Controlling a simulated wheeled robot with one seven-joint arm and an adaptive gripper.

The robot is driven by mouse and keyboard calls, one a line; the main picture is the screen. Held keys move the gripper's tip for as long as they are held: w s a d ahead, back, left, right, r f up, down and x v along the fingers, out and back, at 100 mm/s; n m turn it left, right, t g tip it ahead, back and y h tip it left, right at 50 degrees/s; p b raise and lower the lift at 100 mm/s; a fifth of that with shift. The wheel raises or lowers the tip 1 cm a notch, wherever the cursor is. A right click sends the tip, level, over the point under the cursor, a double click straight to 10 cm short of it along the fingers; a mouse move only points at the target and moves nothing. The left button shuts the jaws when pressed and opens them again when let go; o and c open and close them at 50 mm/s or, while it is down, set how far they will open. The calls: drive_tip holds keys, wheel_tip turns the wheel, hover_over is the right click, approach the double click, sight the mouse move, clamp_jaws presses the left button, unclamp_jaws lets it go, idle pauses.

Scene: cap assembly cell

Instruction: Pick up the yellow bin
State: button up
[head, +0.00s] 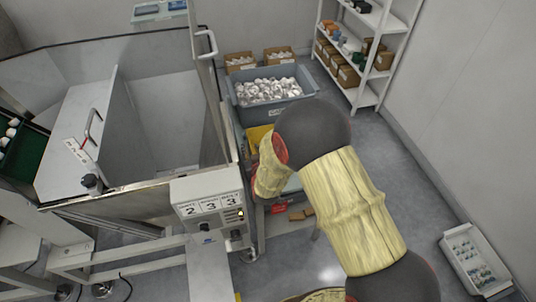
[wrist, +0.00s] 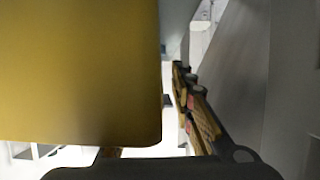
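The yellow bin (head: 256,134) shows in the head view as a small yellow patch below the large grey-blue bin, mostly hidden behind my arm. In the wrist view a large, plain yellow surface, which looks like the bin (wrist: 80,70), fills the left half very close to the camera. My gripper (wrist: 182,95) shows there as a dark base at the bottom and a jointed finger just right of the yellow edge. The other finger is mostly hidden behind the yellow. I cannot tell whether the fingers touch the bin. The gripper is hidden in the head view.
The grey-blue bin (head: 232,88) full of white parts stands just beyond. A machine enclosure with a control box (head: 207,203) stands to the left. A shelf rack (head: 368,98) stands at the back right. A white tray (head: 474,262) lies at the right; floor between is open.

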drive_tip(key=shift+c, duration=0.4)
clamp_jaws()
